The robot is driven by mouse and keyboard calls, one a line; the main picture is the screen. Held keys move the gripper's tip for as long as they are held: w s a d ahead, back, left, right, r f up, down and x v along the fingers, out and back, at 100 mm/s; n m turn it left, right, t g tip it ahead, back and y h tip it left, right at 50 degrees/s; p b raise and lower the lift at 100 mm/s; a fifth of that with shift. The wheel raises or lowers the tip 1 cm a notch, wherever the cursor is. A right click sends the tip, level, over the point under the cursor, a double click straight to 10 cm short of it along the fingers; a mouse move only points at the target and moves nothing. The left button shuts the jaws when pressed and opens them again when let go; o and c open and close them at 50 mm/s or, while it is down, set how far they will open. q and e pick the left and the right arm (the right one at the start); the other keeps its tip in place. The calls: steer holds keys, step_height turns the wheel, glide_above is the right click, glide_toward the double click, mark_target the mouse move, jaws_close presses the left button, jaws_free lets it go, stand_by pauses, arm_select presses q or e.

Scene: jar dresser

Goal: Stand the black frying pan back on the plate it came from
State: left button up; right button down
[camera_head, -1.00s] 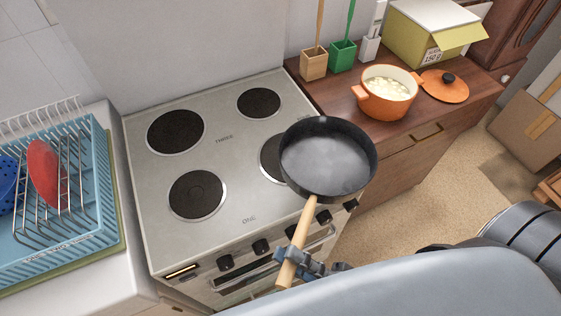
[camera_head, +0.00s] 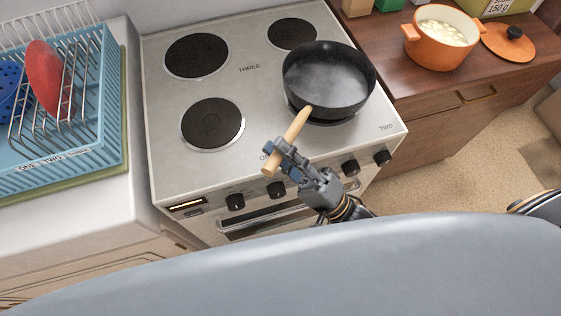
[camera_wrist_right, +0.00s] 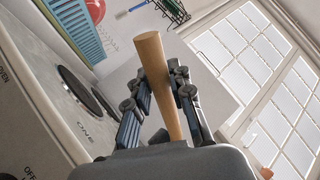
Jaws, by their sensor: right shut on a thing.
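The black frying pan (camera_head: 328,80) is upright over the front right plate (camera_head: 322,119) of the cooker, near the word TWO. Only a front strip of that plate shows below the pan. I cannot tell whether the pan touches it or is slightly above. Its wooden handle (camera_head: 292,132) points toward me, to the lower left. My right gripper (camera_head: 280,157) is shut on the handle near its end. In the right wrist view, the fingers (camera_wrist_right: 160,92) close around the handle (camera_wrist_right: 160,75); the pan bowl is hidden there. My left gripper is not in view.
Plate ONE (camera_head: 212,124), plate THREE (camera_head: 196,56) and the back right plate (camera_head: 292,33) are bare. An orange pot (camera_head: 436,50) and its lid (camera_head: 508,45) are on the wooden dresser at right. A blue dish rack (camera_head: 60,152) stands left.

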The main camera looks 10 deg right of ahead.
steer(key=shift+w+f+b, duration=0.25)
steer(key=shift+f+b, duration=0.05)
steer(key=shift+b, duration=0.15)
step_height(320, 180, down, 3)
steer(key=b, duration=0.3)
steer(key=shift+w+a+f, duration=0.1)
steer(key=shift+w, duration=0.05)
steer(key=c, duration=1.2)
jaws_free()
steer(key=shift+f, duration=0.1)
steer(key=shift+b+v, duration=1.5)
steer(key=shift+v, duration=4.55)
